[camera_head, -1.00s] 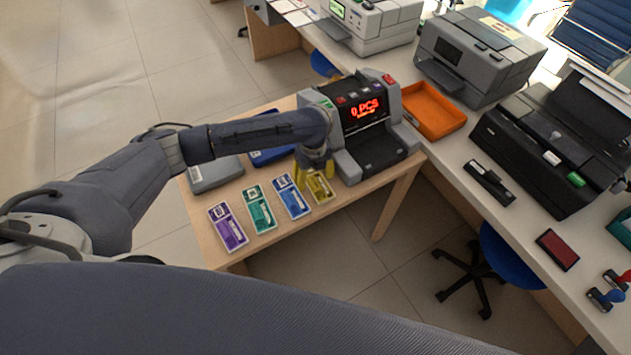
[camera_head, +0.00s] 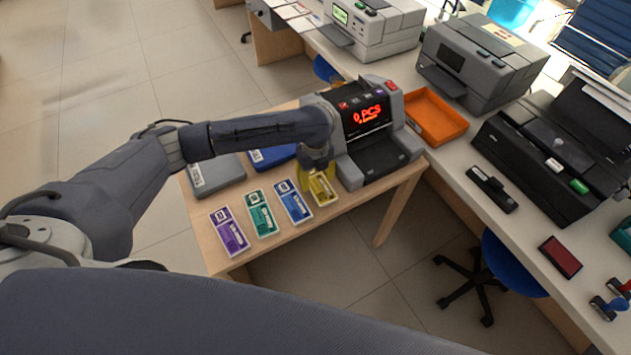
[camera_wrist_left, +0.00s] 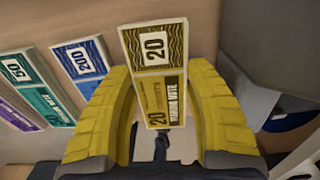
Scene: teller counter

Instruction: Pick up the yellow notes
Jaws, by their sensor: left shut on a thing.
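The yellow notes (camera_head: 324,190) are a small bundle at the right end of a row of note bundles on the wooden side table. In the left wrist view the yellow notes (camera_wrist_left: 157,72) show the number 20 and stand between two yellow fingers. My left gripper (camera_head: 318,178) is over them, and in the wrist view the gripper (camera_wrist_left: 160,110) is shut on the notes. I cannot tell whether they are clear of the table. My right gripper is not in view.
Blue (camera_head: 293,201), green (camera_head: 261,213) and purple (camera_head: 229,231) note bundles lie close by on the left. A note counter (camera_head: 375,140) stands just to the right of the gripper. An orange tray (camera_head: 436,116) is on the long counter. The table's front edge is near.

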